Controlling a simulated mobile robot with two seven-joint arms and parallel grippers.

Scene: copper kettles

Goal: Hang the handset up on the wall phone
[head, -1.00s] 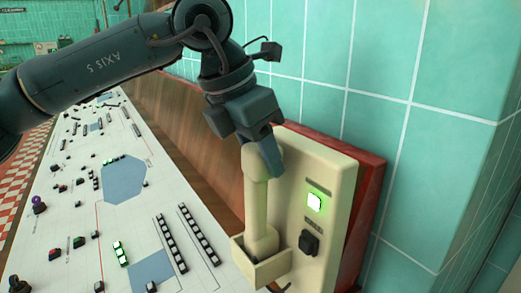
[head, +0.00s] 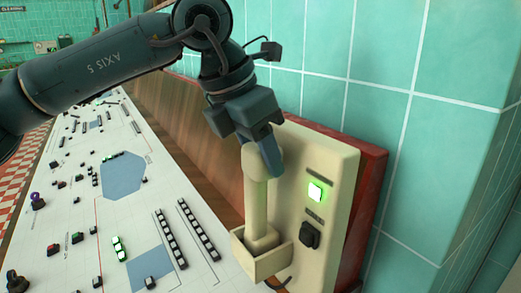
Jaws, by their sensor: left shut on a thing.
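The cream wall phone (head: 335,185) is fixed on a red backing at the right of the head view, with a lit green-white button and a black knob. The cream handset (head: 257,205) stands upright against its left side. Its lower end sits inside the open cradle box (head: 257,262) at the phone's foot. My left gripper (head: 262,150) comes down from above and is shut on the handset's upper end; one blue-grey finger shows on the right of it, and the other is mostly hidden. My right gripper is not in view.
A long white control panel (head: 110,215) with several buttons and switches runs along the left, below my left arm. A brown wooden panel (head: 185,125) stands behind it. Green tiled wall (head: 440,130) rises behind the phone and is bare to the right.

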